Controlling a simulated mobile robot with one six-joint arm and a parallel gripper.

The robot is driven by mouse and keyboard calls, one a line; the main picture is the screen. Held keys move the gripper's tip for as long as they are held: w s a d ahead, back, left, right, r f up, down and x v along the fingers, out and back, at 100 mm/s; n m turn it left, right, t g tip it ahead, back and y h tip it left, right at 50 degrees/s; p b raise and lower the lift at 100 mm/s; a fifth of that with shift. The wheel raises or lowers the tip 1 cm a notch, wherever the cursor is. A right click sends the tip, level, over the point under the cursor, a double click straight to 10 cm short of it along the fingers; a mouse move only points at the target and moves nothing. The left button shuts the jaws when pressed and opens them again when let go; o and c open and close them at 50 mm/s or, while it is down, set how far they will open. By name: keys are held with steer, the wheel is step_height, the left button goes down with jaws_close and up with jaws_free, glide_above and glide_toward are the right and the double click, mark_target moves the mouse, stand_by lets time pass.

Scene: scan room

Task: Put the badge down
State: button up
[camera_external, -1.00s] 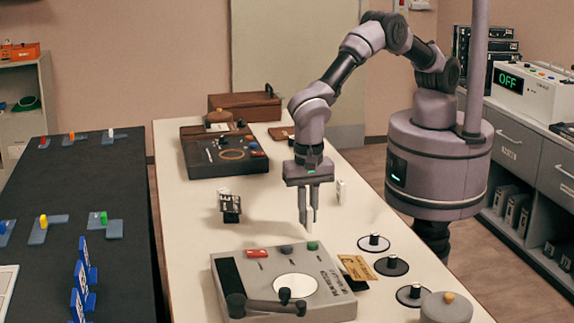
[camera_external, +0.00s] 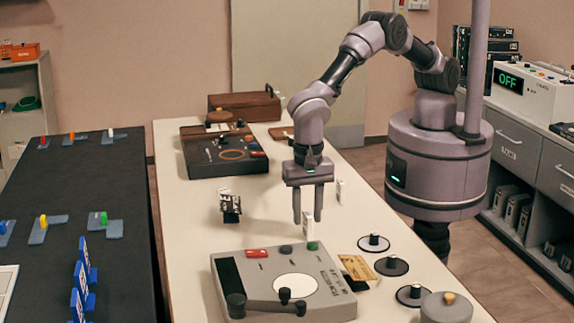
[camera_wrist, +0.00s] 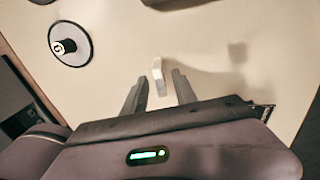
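A small white badge (camera_external: 309,228) stands upright just behind the grey device near its green button; it also shows in the wrist view (camera_wrist: 158,74). My gripper (camera_external: 308,220) points straight down over it. The fingers are spread, with a gap on both sides of the badge. In the wrist view my gripper (camera_wrist: 160,78) has the badge between its fingertips, touching neither as far as I can tell. The badge's lower end is partly hidden by the device in the outside view.
The grey device (camera_external: 235,295) with a white disc and crank stands in front. Round discs with black knobs (camera_external: 373,242) and a tan card (camera_external: 357,267) lie to its right. A second white piece (camera_external: 340,192) and a black-and-white stand (camera_external: 230,207) are nearby.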

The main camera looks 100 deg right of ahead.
mark_target(307, 214)
steer(key=d+r+n+p, duration=0.1)
steer(key=d+r, duration=0.2)
steer(key=r, duration=0.7)
steer(key=d+r+n+p, duration=0.1)
steer(key=d+r+p, duration=0.15)
steer(key=r, duration=0.65)
steer(key=s+d+r+n+t+y, duration=0.2)
steer(key=s+d+r+n, duration=0.2)
steer(key=s+d+r, duration=0.55)
steer(key=s+d+r+n+t, duration=0.2)
steer(key=s+d+r+n, duration=0.25)
steer(key=s+d, duration=0.55)
steer(key=s+d+f+n+t+b, duration=0.1)
steer(key=s+d+f+n+b, duration=0.1)
steer(key=s+f+b, duration=0.3)
steer(key=s+f+n, duration=0.1)
steer(key=s, duration=0.1)
steer(key=shift+s+f+t, duration=0.4)
steer(key=shift+o, duration=0.5)
